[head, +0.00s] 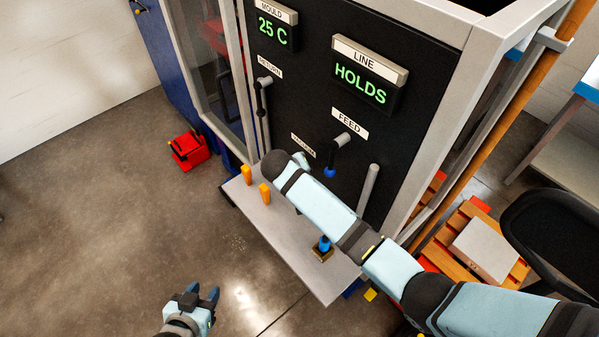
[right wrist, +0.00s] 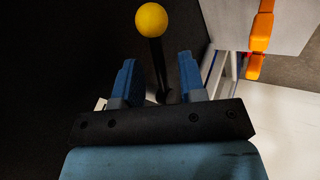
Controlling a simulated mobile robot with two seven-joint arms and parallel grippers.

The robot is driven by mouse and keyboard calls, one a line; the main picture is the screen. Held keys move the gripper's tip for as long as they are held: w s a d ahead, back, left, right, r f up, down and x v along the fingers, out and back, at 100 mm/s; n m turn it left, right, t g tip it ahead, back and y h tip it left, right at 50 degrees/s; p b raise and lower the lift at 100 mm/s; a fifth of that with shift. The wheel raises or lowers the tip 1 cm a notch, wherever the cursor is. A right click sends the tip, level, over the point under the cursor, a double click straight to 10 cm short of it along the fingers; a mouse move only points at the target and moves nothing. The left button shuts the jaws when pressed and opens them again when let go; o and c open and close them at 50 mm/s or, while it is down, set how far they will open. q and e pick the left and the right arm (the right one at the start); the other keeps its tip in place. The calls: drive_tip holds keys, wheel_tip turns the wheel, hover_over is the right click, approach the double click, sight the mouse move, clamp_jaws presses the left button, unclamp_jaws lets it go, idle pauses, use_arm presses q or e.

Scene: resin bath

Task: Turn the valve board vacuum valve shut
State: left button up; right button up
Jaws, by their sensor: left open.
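In the head view the black valve board (head: 408,135) carries a small VACUUM label (head: 303,145), and my right arm covers the valve below it. In the right wrist view a valve lever with a yellow ball knob (right wrist: 151,18) and a black stem rises from the dark board. My right gripper (right wrist: 156,68) is open, its blue fingers on either side of the stem in that view. I cannot tell whether they touch it. The ball lies beyond the fingertips. My left gripper (head: 205,293) is open and empty above the floor, away from the board.
The FEED valve (head: 334,158) with a blue knob and the RETURN valve (head: 263,98) are close by. A grey shelf (head: 285,235) below holds orange pegs (head: 265,193) and a blue-topped item (head: 323,245). The LINE display (head: 362,84) reads HOLDS. Floor at left is mostly clear.

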drive_tip(key=shift+x, duration=1)
clamp_jaws()
